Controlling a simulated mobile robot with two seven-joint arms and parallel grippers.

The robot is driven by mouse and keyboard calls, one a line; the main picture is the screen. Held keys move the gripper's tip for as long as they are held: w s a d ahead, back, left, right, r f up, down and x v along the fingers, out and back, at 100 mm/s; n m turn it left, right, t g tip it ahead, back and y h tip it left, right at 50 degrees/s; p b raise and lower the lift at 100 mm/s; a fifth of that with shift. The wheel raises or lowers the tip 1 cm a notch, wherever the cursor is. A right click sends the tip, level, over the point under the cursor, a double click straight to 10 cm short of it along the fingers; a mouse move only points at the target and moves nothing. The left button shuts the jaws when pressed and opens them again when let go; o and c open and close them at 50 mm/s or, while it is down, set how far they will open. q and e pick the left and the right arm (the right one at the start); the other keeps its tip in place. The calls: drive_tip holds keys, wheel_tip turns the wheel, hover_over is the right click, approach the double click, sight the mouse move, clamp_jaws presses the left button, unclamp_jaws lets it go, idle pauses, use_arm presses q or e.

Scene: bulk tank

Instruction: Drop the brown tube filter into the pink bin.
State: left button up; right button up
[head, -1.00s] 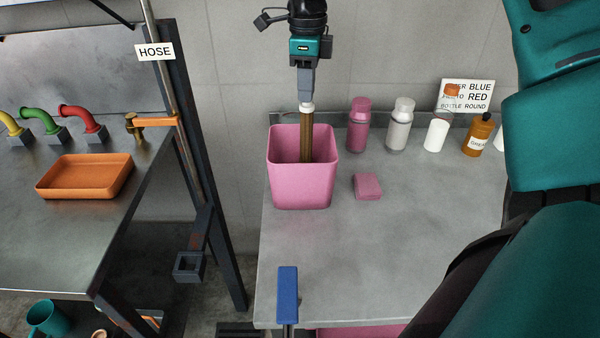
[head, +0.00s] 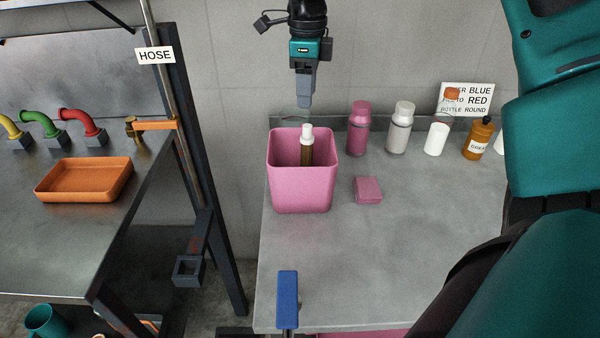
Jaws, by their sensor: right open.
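The brown tube filter (head: 307,153) stands nearly upright inside the pink bin (head: 301,189), its white cap and upper part showing above the front rim. Its lower end is hidden by the bin's front wall. The bin stands at the left of the grey counter. My right gripper (head: 304,104) is open and empty, pointing down above the bin, with a small gap between its fingertips and the white cap. My left gripper is not in view.
A pink block (head: 367,189) lies right of the bin. Bottles, including a pink one (head: 359,129) and an amber one (head: 478,139), line the counter's back. A blue handle (head: 287,299) is at the front edge. An orange tray (head: 84,179) sits on the left table.

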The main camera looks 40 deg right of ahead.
wheel_tip(320, 180, up, 12)
drive_tip(key=shift+r, duration=0.15)
idle(0.7)
